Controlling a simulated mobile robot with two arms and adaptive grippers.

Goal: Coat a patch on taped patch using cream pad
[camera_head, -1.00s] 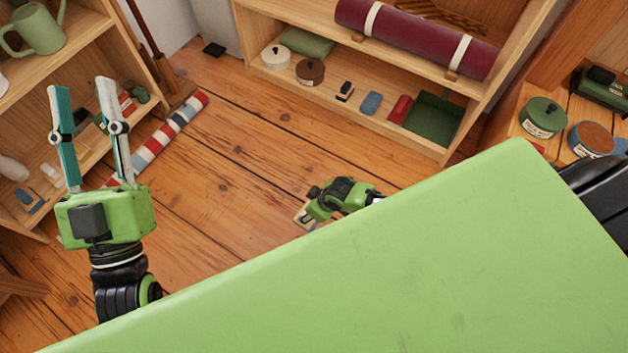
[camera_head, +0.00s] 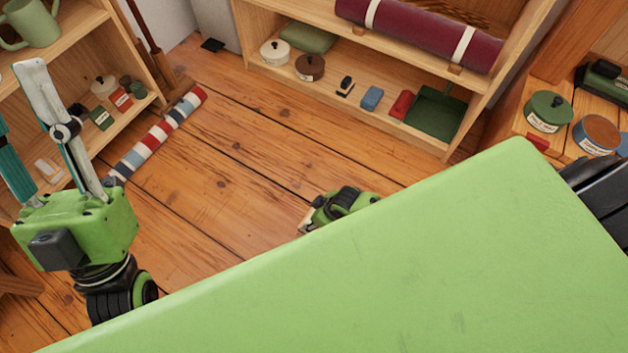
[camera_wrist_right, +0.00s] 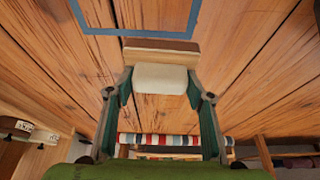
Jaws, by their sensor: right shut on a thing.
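The cream pad (camera_wrist_right: 160,77) has a pale soft face and a wooden back. My right gripper (camera_wrist_right: 158,88) is shut on it, with a finger on each side. The taped patch is a blue tape outline (camera_wrist_right: 140,31) around bare floorboards at the top of the right wrist view, just beyond the pad. I cannot tell whether the pad touches the floor. In the head view my right gripper (camera_head: 322,212) is partly hidden behind my green body, with the patch out of sight. My left gripper (camera_head: 22,105) is open and empty, raised at the left.
A striped roll (camera_head: 157,136) lies on the floor beside the left shelf. The back shelf (camera_head: 350,112) holds lidded pots, a blue block (camera_head: 372,98) and a green dustpan (camera_head: 436,112). A green pot (camera_head: 548,111) stands at the right. The middle floor is clear.

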